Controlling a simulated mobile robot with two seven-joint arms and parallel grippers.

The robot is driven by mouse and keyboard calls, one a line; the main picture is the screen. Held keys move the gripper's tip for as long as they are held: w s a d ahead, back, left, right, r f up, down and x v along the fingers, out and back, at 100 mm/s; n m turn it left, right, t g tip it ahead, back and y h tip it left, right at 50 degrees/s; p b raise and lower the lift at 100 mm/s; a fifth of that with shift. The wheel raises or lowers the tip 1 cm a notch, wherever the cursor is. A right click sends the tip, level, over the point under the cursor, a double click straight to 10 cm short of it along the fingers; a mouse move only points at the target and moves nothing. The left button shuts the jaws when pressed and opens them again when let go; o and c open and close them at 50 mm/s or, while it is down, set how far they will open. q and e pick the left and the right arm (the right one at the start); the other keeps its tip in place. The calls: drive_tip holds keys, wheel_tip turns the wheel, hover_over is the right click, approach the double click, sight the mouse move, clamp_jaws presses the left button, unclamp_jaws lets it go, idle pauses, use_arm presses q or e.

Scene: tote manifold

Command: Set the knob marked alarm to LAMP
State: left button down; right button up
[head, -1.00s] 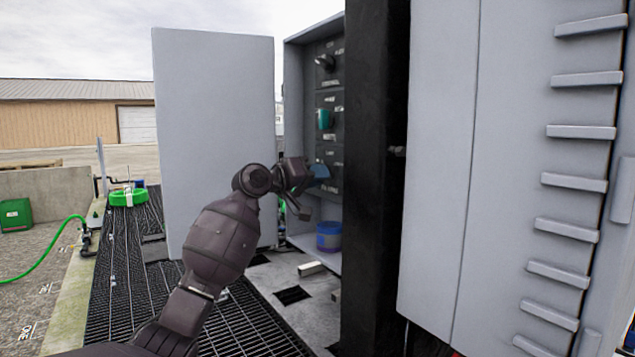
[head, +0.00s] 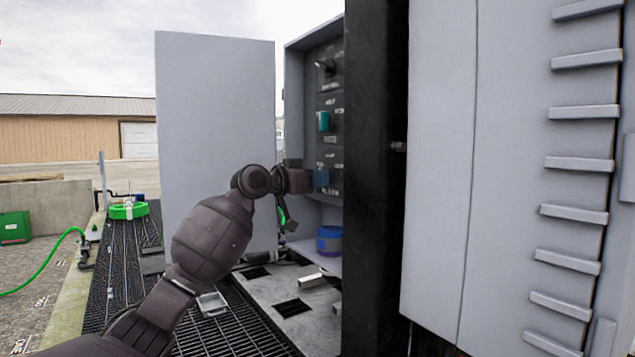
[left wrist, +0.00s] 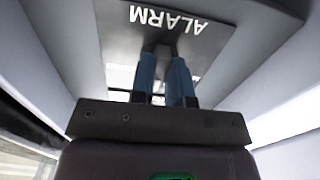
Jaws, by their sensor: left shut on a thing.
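The knob marked alarm is the dark piece (left wrist: 163,49) between my blue fingertips in the left wrist view. The white word ALARM (left wrist: 168,20) shows upside down on the dark panel beside it. My left gripper (left wrist: 165,78) is shut on this knob. In the head view the same gripper (head: 321,177) is at the lowest knob position on the control panel (head: 328,100), and its blue fingers hide the knob. The LAMP mark and the knob's pointer cannot be made out. My right gripper is not in view.
Above are a teal knob (head: 323,121) and a black knob (head: 326,67). The open cabinet door (head: 215,130) stands left of my gripper, a black post (head: 374,180) to the right. A blue container (head: 329,240) sits on the cabinet floor below.

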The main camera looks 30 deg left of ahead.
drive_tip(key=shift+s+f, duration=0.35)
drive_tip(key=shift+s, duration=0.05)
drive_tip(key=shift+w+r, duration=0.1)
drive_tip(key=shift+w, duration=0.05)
use_arm(q)
drive_tip(key=c, duration=1.3)
unclamp_jaws()
drive_tip(key=shift+o, duration=1)
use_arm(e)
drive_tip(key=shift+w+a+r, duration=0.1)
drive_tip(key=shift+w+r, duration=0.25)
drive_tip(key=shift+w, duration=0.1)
use_arm(q)
drive_tip(key=b+v, duration=0.1)
drive_tip(key=v, duration=0.9)
drive_tip(key=shift+s+a+b, duration=0.2)
drive_tip(key=shift+s+b, duration=0.15)
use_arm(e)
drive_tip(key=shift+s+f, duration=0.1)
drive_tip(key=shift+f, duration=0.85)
